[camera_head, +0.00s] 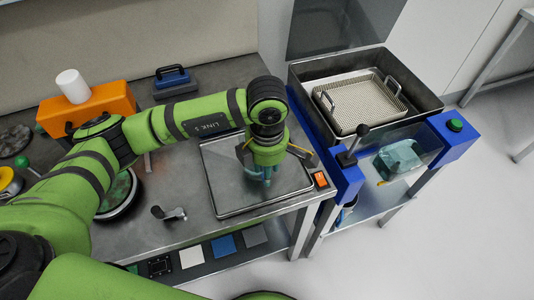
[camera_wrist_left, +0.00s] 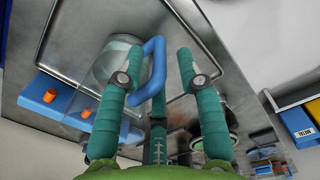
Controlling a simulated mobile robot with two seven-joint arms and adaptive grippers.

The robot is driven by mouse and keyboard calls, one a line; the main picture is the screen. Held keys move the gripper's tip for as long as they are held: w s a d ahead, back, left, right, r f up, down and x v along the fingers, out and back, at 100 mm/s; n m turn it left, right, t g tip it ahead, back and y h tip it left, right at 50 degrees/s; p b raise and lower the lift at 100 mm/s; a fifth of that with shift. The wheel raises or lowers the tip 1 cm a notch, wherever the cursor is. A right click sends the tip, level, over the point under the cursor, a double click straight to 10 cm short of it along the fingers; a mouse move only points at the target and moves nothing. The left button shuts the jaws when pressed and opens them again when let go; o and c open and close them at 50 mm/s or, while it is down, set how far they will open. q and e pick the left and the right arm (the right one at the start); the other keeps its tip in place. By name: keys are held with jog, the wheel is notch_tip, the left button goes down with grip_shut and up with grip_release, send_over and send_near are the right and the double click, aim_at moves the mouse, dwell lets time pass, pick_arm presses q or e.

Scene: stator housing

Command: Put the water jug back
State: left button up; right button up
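The water jug (camera_wrist_left: 108,62) is a clear, rounded vessel with a blue handle (camera_wrist_left: 157,68), standing on or over a metal tray. In the wrist view, my left gripper (camera_wrist_left: 160,78) has its teal fingers spread, with the handle between them. The handle lies close to the left-hand finger; I cannot tell whether they touch. In the head view my left gripper (camera_head: 265,174) points down over the metal tray (camera_head: 225,180) and hides most of the jug. My right gripper is not in view.
A blue-framed washing station with a dark basin (camera_head: 425,98) and a perforated basket (camera_head: 360,105) stands at the right. A clear teal block-like object (camera_head: 398,158) is at its front.

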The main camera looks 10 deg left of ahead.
pick_arm(q)
notch_tip(320, 180, up, 8)
jog(key=shift+f+b, duration=0.1)
jog(key=shift+b, duration=1.1)
jog(key=shift+s+r, duration=0.1)
jog(key=shift+r, duration=0.45)
jog(key=shift+d, duration=0.1)
